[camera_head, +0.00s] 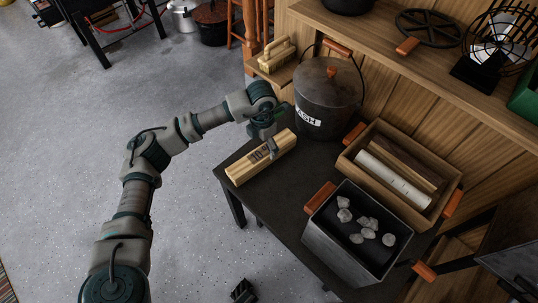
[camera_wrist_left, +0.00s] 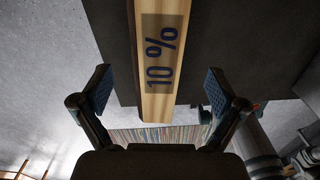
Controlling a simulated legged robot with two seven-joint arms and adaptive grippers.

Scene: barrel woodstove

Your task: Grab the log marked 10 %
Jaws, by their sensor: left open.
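The log (camera_head: 243,170) is a pale wooden block lying on the dark table in the head view. In the left wrist view the log (camera_wrist_left: 158,105) shows a dark "10 %" label on its face. My left gripper (camera_head: 272,146) is over the log in the head view. In the left wrist view its two fingers (camera_wrist_left: 158,92) stand apart, one on each side of the log's near end, with gaps between the pads and the wood. Whether the fingers reach down to the log's height is hard to tell.
A wooden-handled brush (camera_head: 277,57) sits behind. Open floor (camera_head: 60,130) lies left.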

